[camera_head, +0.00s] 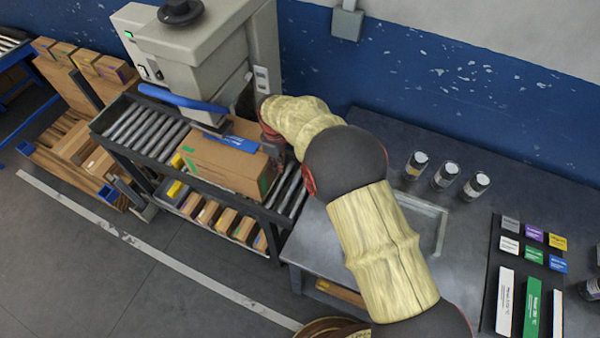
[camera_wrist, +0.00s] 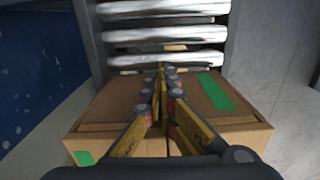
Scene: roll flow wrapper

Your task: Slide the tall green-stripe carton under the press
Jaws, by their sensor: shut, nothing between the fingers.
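The carton (camera_head: 228,168), brown with green stripes, lies on the roller conveyor (camera_head: 147,130) at the press (camera_head: 195,45). In the head view my gripper is at the carton's right end, mostly hidden by my wrist. I cannot tell whether the fingers touch the carton.
A blue bar (camera_head: 182,98) crosses the press front above the rollers. Bare rollers (camera_wrist: 165,35) lie beyond the carton. Small boxes (camera_head: 222,218) fill a shelf below. A grey table (camera_head: 410,225) at right holds jars (camera_head: 445,176) and a label board (camera_head: 512,275).

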